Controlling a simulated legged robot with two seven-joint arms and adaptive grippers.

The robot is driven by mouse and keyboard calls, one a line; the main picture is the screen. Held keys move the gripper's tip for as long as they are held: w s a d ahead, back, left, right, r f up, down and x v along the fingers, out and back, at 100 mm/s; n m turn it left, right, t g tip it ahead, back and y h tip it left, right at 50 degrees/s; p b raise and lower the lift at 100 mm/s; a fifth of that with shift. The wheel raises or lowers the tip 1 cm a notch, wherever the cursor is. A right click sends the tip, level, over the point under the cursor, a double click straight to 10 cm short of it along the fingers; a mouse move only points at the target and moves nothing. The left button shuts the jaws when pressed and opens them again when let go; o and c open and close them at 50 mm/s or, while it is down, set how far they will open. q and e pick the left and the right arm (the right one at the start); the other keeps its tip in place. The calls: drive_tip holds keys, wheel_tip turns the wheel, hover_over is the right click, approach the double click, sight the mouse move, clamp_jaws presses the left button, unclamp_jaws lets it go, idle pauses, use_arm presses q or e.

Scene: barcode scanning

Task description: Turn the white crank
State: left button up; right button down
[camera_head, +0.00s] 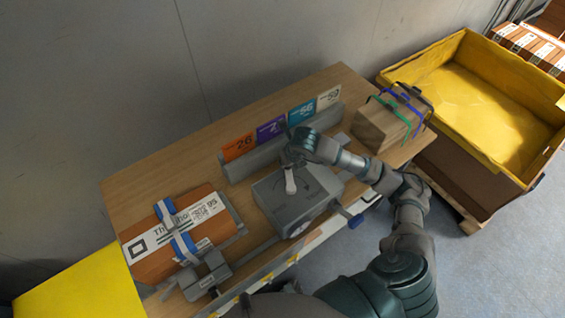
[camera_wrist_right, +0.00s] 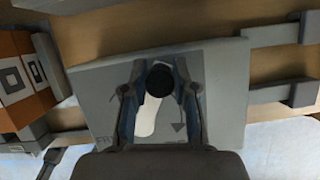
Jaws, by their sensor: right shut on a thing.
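The white crank (camera_head: 290,183) lies on top of a grey box-shaped device (camera_head: 265,200) in the middle of the table. In the right wrist view, the white crank (camera_wrist_right: 148,116) runs down from a dark round knob (camera_wrist_right: 160,78) at its far end. My right gripper (camera_head: 291,158) comes in from the right, over the crank. In the right wrist view, its fingers (camera_wrist_right: 158,90) stand on both sides of the knob and are shut on it. Part of the device's printed top is hidden by the gripper. My left gripper is not in view.
A strapped orange box (camera_head: 185,232) lies at the left, by a grey clamp-like part (camera_head: 206,276). Numbered cards (camera_head: 271,130) stand in a rack behind the device. A wooden block (camera_head: 388,126) with straps and a yellow-lined bin (camera_head: 475,88) are at the right. A blue-tipped lever (camera_head: 355,221) sticks out front.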

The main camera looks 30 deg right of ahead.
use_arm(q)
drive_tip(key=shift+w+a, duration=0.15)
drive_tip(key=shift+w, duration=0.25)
use_arm(e)
drive_tip(key=shift+s+f+m, duration=0.15)
drive_tip(key=shift+f+m, duration=0.05)
drive_tip(key=shift+m, duration=0.2)
drive_tip(key=shift+d, duration=0.1)
drive_tip(key=c, duration=0.9)
unclamp_jaws()
drive_tip(key=shift+r, duration=0.1)
drive_tip(key=shift+r, duration=0.2)
drive_tip(key=v, duration=1.1)
drive_tip(key=shift+r, duration=0.25)
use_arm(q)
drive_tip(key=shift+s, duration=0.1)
